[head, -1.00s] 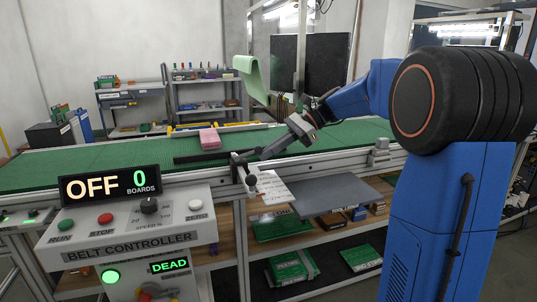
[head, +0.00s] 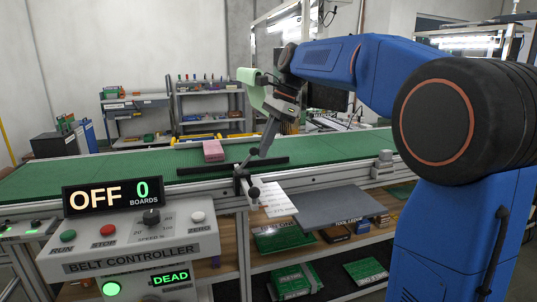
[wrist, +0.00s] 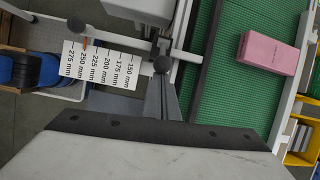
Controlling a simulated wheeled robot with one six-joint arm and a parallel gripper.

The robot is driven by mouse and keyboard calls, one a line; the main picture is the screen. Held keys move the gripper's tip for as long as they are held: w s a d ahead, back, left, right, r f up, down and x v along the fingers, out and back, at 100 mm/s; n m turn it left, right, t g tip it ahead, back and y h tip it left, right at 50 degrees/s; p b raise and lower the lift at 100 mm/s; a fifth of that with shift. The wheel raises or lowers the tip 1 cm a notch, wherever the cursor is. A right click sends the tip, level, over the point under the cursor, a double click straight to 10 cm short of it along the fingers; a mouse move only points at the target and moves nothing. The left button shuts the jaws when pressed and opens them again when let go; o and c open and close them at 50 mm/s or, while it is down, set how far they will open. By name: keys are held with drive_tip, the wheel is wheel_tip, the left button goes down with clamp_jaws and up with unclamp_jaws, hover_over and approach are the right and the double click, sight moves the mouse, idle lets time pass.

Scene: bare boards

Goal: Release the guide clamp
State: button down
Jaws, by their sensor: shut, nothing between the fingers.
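The guide clamp (head: 241,176) sits on the front rail of the conveyor, holding a dark guide bar (head: 208,168) that lies over the green belt. It has a black ball knob (head: 253,192) hanging low in front. Another black ball (wrist: 161,65) shows at my fingertips in the wrist view, and one more (wrist: 76,25) stands at the upper left. My gripper (head: 263,148) points down over the clamp, its fingers (wrist: 161,85) shut and empty. The fingers seem very near or against the ball; I cannot tell whether they touch.
A white card with millimetre marks (wrist: 100,64) hangs beside the clamp. A pink block (head: 213,151) lies on the green belt (head: 90,176) behind the bar. The belt controller (head: 130,240) stands front left, reading OFF. A grey tool ledge (head: 338,200) juts out at the right.

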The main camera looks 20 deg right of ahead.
drive_tip(key=a+r+h, duration=0.2)
drive_tip(key=h, duration=0.1)
drive_tip(key=shift+a+h, duration=0.3)
drive_tip(key=shift+a, duration=0.05)
drive_tip(key=shift+a+r+h, duration=0.4)
drive_tip(key=shift+a+h, duration=0.3)
drive_tip(key=shift+h, duration=0.3)
drive_tip(key=shift+a+r, duration=0.2)
drive_tip(key=shift+a, duration=0.15)
drive_tip(key=shift+a+r, duration=0.15)
drive_tip(key=shift+a, duration=0.7)
